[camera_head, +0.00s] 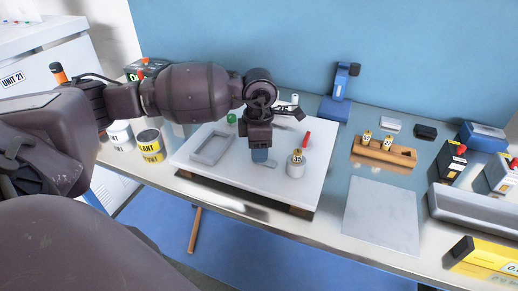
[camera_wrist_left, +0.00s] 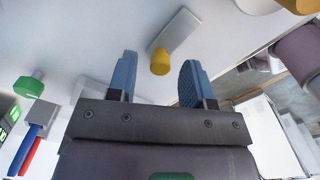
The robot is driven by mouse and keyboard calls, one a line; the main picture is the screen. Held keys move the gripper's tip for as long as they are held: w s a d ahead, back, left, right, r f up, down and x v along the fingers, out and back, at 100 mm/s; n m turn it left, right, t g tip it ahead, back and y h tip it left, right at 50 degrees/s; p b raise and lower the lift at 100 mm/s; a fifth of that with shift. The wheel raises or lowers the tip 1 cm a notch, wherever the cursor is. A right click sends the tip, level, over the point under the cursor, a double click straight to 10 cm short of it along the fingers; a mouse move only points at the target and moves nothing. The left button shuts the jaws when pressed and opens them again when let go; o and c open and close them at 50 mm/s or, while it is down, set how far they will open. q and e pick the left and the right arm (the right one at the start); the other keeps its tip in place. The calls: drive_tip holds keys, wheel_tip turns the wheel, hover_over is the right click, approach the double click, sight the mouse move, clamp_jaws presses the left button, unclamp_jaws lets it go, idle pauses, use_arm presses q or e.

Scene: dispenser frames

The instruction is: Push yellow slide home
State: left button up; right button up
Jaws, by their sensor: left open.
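A yellow knob (camera_wrist_left: 160,62) stands on a narrow grey slide plate (camera_wrist_left: 175,31) in the left wrist view. In the head view the grey plate's end (camera_head: 271,164) shows beside my left fingers, and the knob is hidden. My left gripper (camera_head: 260,156) points down over the white board (camera_head: 225,185). Its two blue fingers (camera_wrist_left: 156,80) are open and apart, with the knob in the gap between them in the wrist picture. I cannot tell whether a finger touches the knob. My right gripper is not in view.
A white canister with a yellow top (camera_head: 296,166) stands close right of my left gripper. A red handle (camera_head: 306,140), a green knob (camera_head: 231,118) and a grey frame (camera_head: 211,148) are also on the board. A wooden block (camera_head: 383,154) stands right; cans (camera_head: 149,147) stand left.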

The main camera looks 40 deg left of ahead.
use_arm(q)
drive_tip(key=shift+f, duration=0.3)
drive_tip(key=shift+c, duration=0.4)
clamp_jaws()
